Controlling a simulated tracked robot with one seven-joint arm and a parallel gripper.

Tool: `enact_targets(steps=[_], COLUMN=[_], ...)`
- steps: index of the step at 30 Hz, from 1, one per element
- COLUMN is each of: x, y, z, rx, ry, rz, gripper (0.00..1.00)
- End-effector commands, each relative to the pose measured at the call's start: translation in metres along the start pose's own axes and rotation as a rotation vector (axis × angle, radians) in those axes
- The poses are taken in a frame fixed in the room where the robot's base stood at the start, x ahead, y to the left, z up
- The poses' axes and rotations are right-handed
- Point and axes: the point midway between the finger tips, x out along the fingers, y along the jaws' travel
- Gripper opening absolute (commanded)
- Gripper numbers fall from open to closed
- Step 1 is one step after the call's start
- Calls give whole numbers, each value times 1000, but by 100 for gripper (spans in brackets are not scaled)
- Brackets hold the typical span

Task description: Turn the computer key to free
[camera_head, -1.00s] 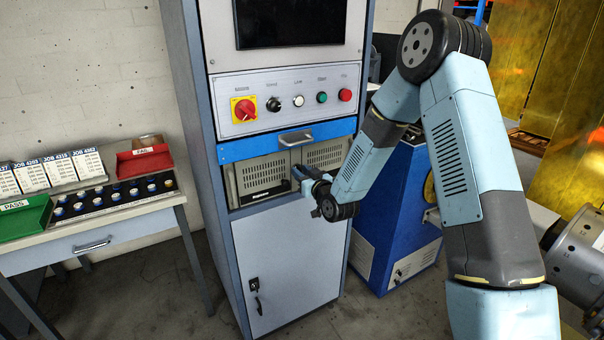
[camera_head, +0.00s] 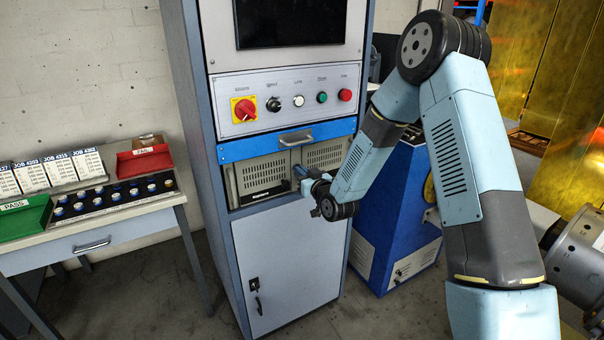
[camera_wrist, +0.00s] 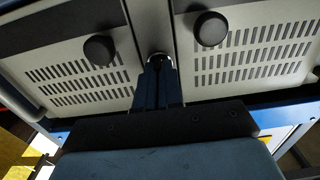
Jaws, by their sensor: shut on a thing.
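The computer key shows in the wrist view only as a small silver round piece (camera_wrist: 158,57) at my fingertips, on the pale strip between two vented panels. My gripper (camera_wrist: 157,68) is shut on it; the fingers hide most of the key, so I cannot tell which way it is turned. In the head view my gripper (camera_head: 298,172) reaches into the open bay of the grey cabinet (camera_head: 283,262), in front of the vented computer front (camera_head: 262,174). The key itself is hidden there.
Two dark round knobs (camera_wrist: 99,49) (camera_wrist: 210,28) stick out close on either side of my fingers. A blue drawer with a handle (camera_head: 296,138) lies just above the bay, below a control panel (camera_head: 240,88). A blue machine (camera_head: 405,230) stands right of the cabinet.

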Motion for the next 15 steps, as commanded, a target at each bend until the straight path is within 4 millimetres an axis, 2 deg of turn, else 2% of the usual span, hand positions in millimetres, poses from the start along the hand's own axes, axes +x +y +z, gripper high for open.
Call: enact_targets(steps=[8, 15], x=[0, 0], y=[1, 2], z=[0, 0], rx=[57, 216], ry=[0, 0], rz=[2, 3], gripper=[0, 0])
